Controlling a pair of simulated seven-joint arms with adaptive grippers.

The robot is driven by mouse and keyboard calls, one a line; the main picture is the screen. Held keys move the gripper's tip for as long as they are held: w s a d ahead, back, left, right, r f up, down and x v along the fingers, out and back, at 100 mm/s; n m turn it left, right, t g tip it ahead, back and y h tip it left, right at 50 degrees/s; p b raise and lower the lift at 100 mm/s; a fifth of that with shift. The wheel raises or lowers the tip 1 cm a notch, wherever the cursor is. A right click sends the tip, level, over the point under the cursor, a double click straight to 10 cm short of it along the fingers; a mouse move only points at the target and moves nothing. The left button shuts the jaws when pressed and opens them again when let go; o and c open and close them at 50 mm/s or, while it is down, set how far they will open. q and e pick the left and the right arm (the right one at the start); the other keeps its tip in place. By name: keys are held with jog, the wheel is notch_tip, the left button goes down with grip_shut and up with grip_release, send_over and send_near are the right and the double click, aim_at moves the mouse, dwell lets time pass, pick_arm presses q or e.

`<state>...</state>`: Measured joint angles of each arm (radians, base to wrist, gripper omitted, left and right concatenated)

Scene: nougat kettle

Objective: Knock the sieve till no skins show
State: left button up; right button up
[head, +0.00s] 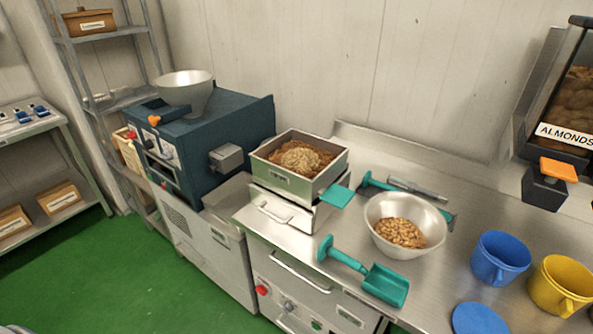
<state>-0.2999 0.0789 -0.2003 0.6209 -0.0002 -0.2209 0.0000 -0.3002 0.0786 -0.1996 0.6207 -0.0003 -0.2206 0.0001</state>
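A square metal box (270,180), which looks like the sieve, sits on a metal base (283,211) on the steel counter. Brown flaky bits (318,150), which look like skins, fill it, with a paler mound (299,158) in the middle. A teal tab (336,196) sticks out at its front right corner. A steel bowl (423,238) of tan nuts stands to its right on the counter. Neither of my grippers is in view.
A teal scoop (385,284) lies in front of the bowl and a teal-handled tool (376,182) behind it. A blue mug (501,257) and yellow mug (560,284) stand right. A dark blue machine (222,118) stands left. An almond bin (571,100) is far right.

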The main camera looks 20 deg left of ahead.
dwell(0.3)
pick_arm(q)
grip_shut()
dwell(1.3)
